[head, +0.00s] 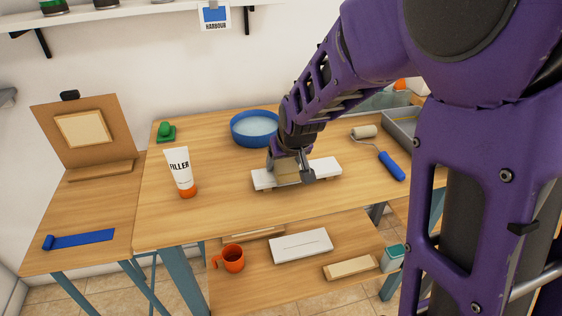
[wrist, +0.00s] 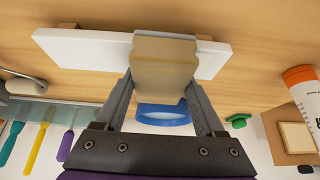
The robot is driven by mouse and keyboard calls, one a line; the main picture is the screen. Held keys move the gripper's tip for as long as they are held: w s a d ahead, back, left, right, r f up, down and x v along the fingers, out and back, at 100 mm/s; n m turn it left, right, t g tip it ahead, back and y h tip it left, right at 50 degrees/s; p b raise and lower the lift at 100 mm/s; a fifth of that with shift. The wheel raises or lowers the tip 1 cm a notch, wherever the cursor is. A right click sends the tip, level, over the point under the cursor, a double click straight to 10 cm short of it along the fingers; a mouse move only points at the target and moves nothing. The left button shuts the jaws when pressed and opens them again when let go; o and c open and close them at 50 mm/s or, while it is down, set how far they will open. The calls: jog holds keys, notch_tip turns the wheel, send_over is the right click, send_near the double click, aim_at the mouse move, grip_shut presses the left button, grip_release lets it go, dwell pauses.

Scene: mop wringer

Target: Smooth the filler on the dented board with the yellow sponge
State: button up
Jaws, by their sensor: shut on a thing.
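My gripper (head: 290,174) is shut on a tan-yellow sponge (head: 287,171), which also shows between the fingers in the wrist view (wrist: 163,66). The sponge is over the middle of a white board (head: 325,169) on the table. The board lies flat on small wooden blocks and spans the top of the wrist view (wrist: 82,48). The sponge overlaps the board in both views; I cannot tell whether it presses on it. Sponge and fingers hide the board's middle, and no filler or dent shows on it. A white filler tube (head: 179,167) stands on its orange cap to the left.
A blue bowl (head: 240,137) of water stands behind the board. A paint roller (head: 390,166) and grey tray (head: 399,127) are at the right. A green object (head: 166,132) sits back left. The lower shelf holds another white board (head: 301,245) with a line and an orange mug (head: 233,259).

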jog(key=shift+s+d, duration=0.1)
jog(key=shift+d, duration=0.05)
jog(key=shift+r+p, duration=2.45)
jog(key=shift+r, duration=1.05)
